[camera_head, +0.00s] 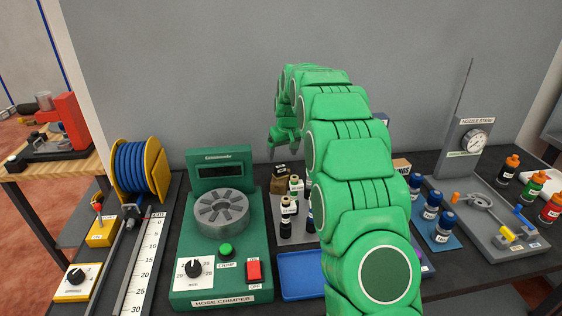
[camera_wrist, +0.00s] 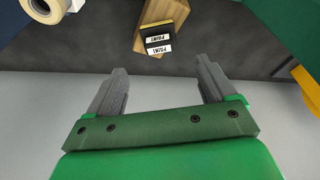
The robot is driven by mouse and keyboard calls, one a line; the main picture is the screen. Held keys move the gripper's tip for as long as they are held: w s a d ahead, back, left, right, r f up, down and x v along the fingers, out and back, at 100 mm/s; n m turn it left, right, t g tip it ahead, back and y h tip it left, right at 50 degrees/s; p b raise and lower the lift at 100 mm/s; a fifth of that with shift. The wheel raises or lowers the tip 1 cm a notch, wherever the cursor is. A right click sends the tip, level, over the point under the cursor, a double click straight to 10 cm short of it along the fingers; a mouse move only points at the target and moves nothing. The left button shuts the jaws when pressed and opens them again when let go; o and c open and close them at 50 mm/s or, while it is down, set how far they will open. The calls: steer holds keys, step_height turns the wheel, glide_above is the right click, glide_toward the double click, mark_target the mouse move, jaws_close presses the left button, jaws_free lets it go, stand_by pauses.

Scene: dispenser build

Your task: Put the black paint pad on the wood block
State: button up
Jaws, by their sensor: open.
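The black paint pad (camera_wrist: 158,37), with white PAINT labels, appears to sit on the wood block (camera_wrist: 174,14) in the wrist view. In the head view the pad (camera_head: 280,168) shows as a small dark piece on top of the brown block (camera_head: 278,185), behind the bottles. My gripper (camera_wrist: 160,82) is open, with nothing between its fingers, and the pad lies beyond the fingertips, apart from them. In the head view my gripper (camera_head: 285,150) hangs near the back wall, above and behind the block. The pad's exact contact with the block is too small to tell.
The green hose crimper (camera_head: 222,230) stands left of the block, and several small bottles (camera_head: 288,215) stand in front of it. A blue tray (camera_head: 298,275) lies nearer. My arm hides the bench's middle. A nozzle stand (camera_head: 468,145) is at the right.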

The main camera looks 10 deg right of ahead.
steer(key=s+r+m+g, duration=0.1)
steer(key=s+r, duration=0.3)
steer(key=s, duration=0.6)
steer(key=s+d+r+g, duration=0.1)
steer(key=s+r, duration=0.3)
steer(key=s, duration=0.6)
steer(key=s+r+m, duration=0.1)
steer(key=s+r, duration=0.3)
steer(key=s, duration=0.6)
steer(key=s+f+g, duration=0.1)
steer(key=s+f, duration=0.1)
steer(key=s, duration=1.4)
steer(key=s+d+f+m+g+h, duration=0.1)
steer(key=s+f, duration=0.1)
steer(key=s, duration=1.4)
steer(key=shift+d+f+g, duration=0.2)
steer(key=shift+f+g, duration=0.15)
steer(key=shift+g, duration=0.05)
